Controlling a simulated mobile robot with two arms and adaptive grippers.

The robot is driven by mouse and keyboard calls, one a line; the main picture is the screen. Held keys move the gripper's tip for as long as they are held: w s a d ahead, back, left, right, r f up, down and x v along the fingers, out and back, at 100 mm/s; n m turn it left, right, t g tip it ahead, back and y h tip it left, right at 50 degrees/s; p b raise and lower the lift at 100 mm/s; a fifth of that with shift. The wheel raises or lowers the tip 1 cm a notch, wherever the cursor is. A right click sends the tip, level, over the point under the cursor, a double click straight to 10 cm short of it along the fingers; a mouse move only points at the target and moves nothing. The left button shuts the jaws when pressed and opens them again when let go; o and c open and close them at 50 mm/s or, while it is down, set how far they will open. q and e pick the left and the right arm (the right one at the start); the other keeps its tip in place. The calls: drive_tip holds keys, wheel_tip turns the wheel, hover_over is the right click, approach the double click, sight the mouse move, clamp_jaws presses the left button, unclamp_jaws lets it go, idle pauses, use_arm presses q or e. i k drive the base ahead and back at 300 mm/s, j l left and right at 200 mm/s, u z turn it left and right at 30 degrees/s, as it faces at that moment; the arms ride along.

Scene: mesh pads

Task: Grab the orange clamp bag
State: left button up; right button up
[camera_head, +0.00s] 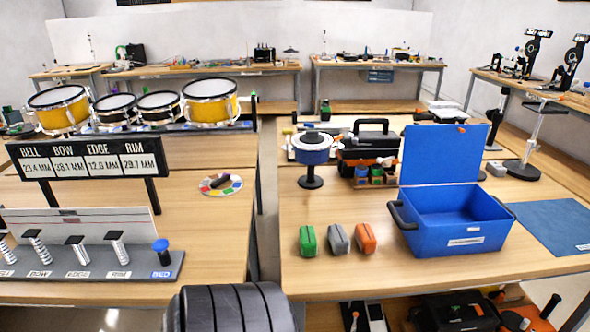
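An orange clamp bag (366,238) stands on the right wooden table, near its front edge. It is the rightmost of three small bags in a row. A grey bag (338,239) is just to its left, and a green bag (308,241) is left of that. The orange bag is apart from the blue box on its right. Nothing covers it. Neither of my grippers shows in the head view.
An open blue box (452,238) with a raised lid stands right of the bags. Behind them are a round blue-and-white drum on a stand (312,150) and a black toolbox (368,146). A blue mat (556,226) lies far right. A gap separates the two front tables.

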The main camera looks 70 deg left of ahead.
sight(368, 242)
drive_tip(key=u, duration=1.95)
